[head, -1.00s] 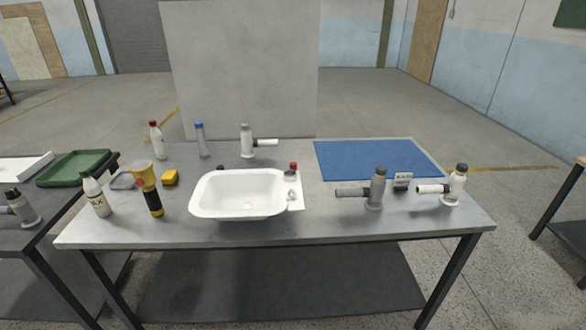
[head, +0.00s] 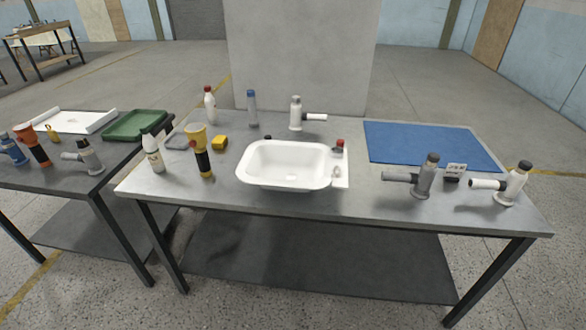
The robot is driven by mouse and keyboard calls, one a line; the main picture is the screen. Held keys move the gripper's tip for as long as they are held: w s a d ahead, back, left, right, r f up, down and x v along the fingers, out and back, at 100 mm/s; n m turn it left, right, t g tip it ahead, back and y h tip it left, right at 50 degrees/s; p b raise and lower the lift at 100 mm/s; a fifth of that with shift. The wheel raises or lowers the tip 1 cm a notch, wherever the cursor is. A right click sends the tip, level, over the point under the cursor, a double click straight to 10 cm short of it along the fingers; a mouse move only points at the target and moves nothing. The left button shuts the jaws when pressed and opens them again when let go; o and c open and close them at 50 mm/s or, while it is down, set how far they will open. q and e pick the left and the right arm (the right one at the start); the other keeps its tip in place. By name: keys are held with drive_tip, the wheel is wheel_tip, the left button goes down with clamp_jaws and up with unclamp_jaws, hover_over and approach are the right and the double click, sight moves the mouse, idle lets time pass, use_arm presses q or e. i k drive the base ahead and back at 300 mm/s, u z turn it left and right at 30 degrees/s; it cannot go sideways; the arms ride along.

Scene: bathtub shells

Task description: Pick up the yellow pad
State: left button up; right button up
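The yellow pad (head: 220,142) is a small yellow block lying on the grey table (head: 330,215). It is left of the white basin (head: 287,165) and just right of a yellow and black flashlight-like tool (head: 202,152). Its top and front show clearly, and nothing covers it. Neither of my grippers is in the head view.
A white bottle (head: 153,153) stands left of the tool. Bottles with red (head: 210,104) and blue (head: 252,108) tops stand behind the pad. A blue mat (head: 430,144) lies at the right. A darker side table (head: 60,180) with a green tray (head: 136,125) stands left.

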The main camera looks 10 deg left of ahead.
sight(219, 142)
drive_tip(key=k, duration=0.6)
drive_tip(key=u, duration=0.45)
drive_tip(key=i, duration=1.55)
drive_tip(key=z, duration=0.45)
